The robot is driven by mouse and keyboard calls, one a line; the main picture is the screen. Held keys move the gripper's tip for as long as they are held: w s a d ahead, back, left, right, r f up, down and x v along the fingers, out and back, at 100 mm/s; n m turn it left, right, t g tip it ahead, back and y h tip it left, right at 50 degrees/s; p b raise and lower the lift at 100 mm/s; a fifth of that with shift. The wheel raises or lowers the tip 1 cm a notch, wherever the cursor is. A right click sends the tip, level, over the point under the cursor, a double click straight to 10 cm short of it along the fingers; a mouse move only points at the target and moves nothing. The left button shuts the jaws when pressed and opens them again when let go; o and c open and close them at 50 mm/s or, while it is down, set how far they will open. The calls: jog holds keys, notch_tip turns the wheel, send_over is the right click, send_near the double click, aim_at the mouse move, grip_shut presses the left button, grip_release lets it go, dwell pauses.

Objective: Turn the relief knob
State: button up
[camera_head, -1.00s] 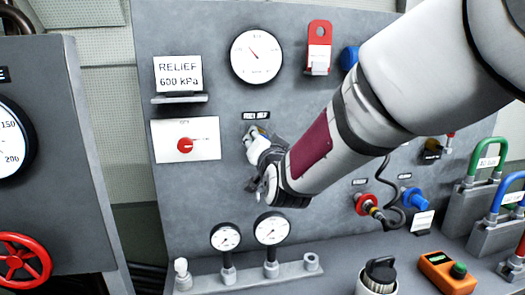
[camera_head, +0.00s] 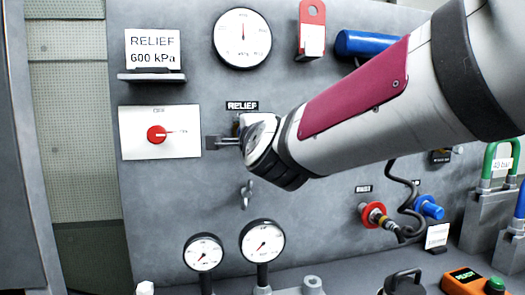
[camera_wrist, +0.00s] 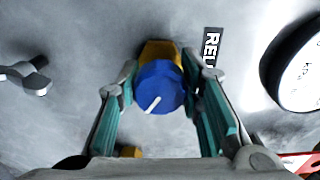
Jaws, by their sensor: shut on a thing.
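The relief knob (camera_wrist: 158,86) is blue with a white pointer line and sits on a brass body (camera_wrist: 160,50) on the grey panel. In the wrist view, my gripper (camera_wrist: 158,94) has its two teal-padded fingers on either side of the knob, shut on it. The white line slants toward the lower left of that view. In the head view, my gripper (camera_head: 232,141) is at the panel just below the RELIEF label (camera_head: 242,105), and my wrist hides the knob. The round gauge (camera_head: 242,39) above has its needle pointing nearly straight up. A sign (camera_head: 153,49) reads RELIEF 600 kPa.
A red selector knob (camera_head: 156,134) on a white plate is close left of my gripper. A small metal wing handle (camera_head: 247,195) is below it. Two small gauges (camera_head: 262,241) (camera_head: 203,252) stand lower down. Red and blue hose couplings (camera_head: 372,214) are at right.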

jog(key=m+b, duration=0.6)
jog(key=shift+f+m, duration=0.15)
jog(key=shift+m, duration=0.15)
jog(key=m+b, duration=0.3)
jog(key=m, duration=0.3)
dwell(0.4)
jog(key=o, duration=1.2)
